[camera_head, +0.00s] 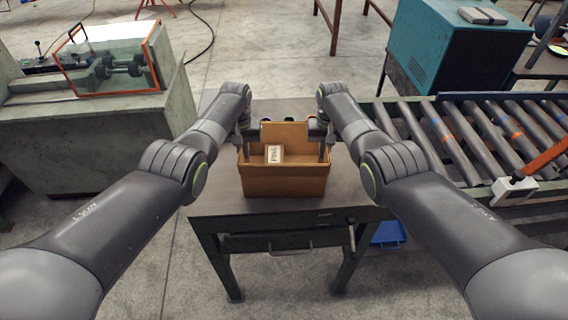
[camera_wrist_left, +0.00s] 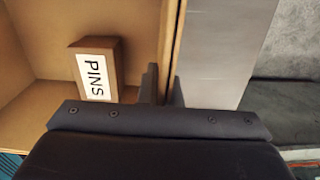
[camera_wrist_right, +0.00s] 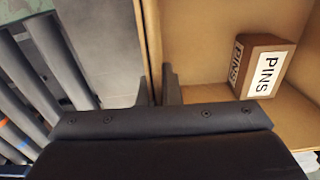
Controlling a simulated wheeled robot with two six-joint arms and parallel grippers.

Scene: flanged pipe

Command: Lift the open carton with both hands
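The open carton (camera_head: 285,182) is brown, with its back flap standing up, over the middle of the grey table. I cannot tell whether its base touches the tabletop. A small box labelled PINS (camera_head: 274,154) lies inside; it also shows in the left wrist view (camera_wrist_left: 97,70) and right wrist view (camera_wrist_right: 262,66). My left gripper (camera_head: 243,150) straddles the carton's left wall, one finger inside and one outside, closed on it in the left wrist view (camera_wrist_left: 164,88). My right gripper (camera_head: 322,150) grips the right wall likewise, seen in the right wrist view (camera_wrist_right: 157,88).
A roller conveyor (camera_head: 470,135) stands at the right, a machine bench (camera_head: 95,125) at the left, and a teal cabinet (camera_head: 450,50) behind. A blue bin (camera_head: 388,233) sits low at the right.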

